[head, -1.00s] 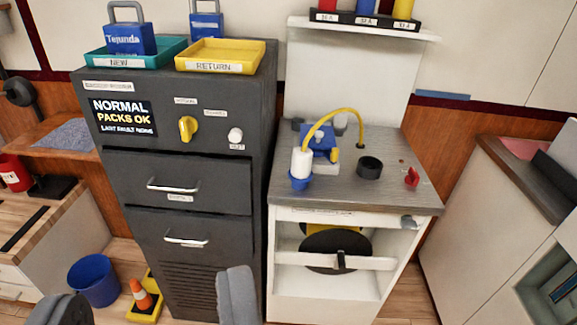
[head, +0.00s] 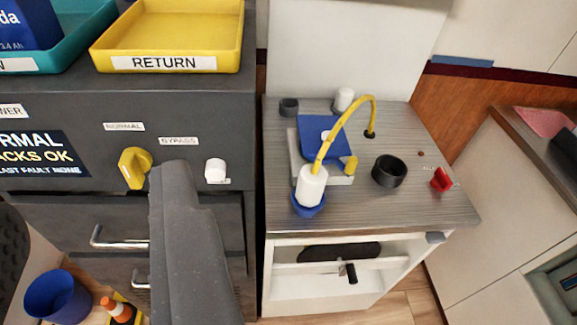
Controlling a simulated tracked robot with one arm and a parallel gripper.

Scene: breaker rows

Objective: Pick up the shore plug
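The shore plug (head: 312,187) looks like the white cylinder with a blue ring at its lower end, near the front left of the grey counter top (head: 420,205). It stands roughly upright. A yellow cable (head: 350,115) arches from its top to a dark hole in the counter. I cannot tell whether its lower end rests in something. My gripper (head: 92,190) is open and empty, with its dark fingers far apart in front of the dark cabinet. It is left of the plug and apart from it.
A blue-lidded unit (head: 322,135) stands close behind the plug. A black ring (head: 389,171) and a red knob (head: 441,180) are to the right. The dark cabinet (head: 60,100) carries a yellow RETURN tray (head: 175,35) and a yellow switch (head: 134,167).

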